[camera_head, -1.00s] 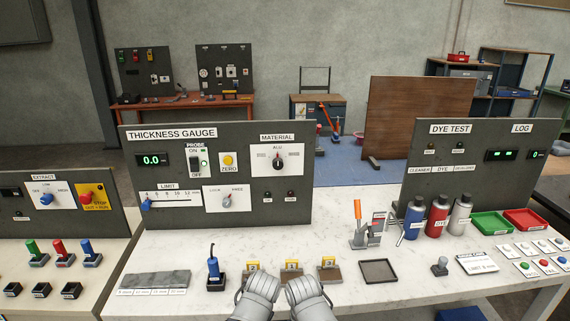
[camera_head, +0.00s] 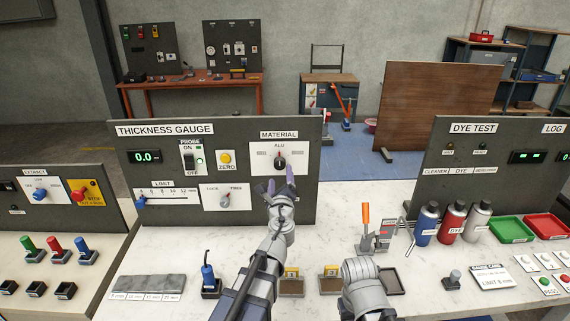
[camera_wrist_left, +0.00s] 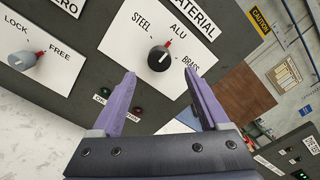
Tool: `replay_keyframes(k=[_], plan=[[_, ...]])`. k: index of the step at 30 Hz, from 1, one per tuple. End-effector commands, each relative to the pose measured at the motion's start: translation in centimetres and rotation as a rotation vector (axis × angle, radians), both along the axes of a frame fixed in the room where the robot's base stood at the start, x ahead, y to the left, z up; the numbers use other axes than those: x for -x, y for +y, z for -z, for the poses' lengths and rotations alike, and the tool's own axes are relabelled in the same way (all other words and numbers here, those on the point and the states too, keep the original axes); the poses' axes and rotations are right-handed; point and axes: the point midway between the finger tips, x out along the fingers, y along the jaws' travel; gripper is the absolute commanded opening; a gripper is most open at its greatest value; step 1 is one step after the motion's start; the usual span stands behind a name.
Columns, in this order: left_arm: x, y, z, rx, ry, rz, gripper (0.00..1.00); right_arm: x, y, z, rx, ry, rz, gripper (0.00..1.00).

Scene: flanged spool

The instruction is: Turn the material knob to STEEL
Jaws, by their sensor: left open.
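The material knob (camera_head: 280,163) is a black round knob on a white plate of the thickness gauge panel. In the left wrist view the knob (camera_wrist_left: 158,59) has its red-tipped pointer towards ALU, with STEEL on the left and BRASS on the right. My left gripper (camera_head: 281,184) is in front of the panel, just below the knob. In the left wrist view its purple fingers (camera_wrist_left: 160,78) are open and empty, one to each side below the knob, with no visible contact. My right arm shows at bottom centre, but its gripper fingers do not show.
The zero button (camera_head: 226,160) and probe switch (camera_head: 189,162) are further left. A blue-handled probe (camera_head: 208,279) stands on the bench (camera_head: 150,262). Bottles, including a red bottle (camera_head: 452,221), stand at right.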

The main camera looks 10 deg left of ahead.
Motion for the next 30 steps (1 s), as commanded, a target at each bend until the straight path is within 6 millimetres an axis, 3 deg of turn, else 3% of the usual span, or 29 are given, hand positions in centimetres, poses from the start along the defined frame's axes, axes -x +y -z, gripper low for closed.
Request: replay_keyframes(k=[5, 18, 27, 30], plan=[[-1.2, 0.3, 0.0, 0.003, 0.0, -0.002, 0.78, 0.0, 0.0, 0.0, 0.0, 0.0, 0.0, 0.0], [-7.1, 2.0, 0.0, 0.005, 0.0, -0.003, 0.78, 0.0, 0.0, 0.0, 0.0, 0.0, 0.0, 0.0], [-7.4, 2.2, 0.0, 0.005, -0.001, -0.002, 0.78, 0.0, 0.0, 0.0, 0.0, 0.0, 0.0, 0.0], [-7.4, 2.2, 0.0, 0.005, -0.001, -0.002, 0.69, 0.0, 0.0, 0.0, 0.0, 0.0, 0.0, 0.0]])
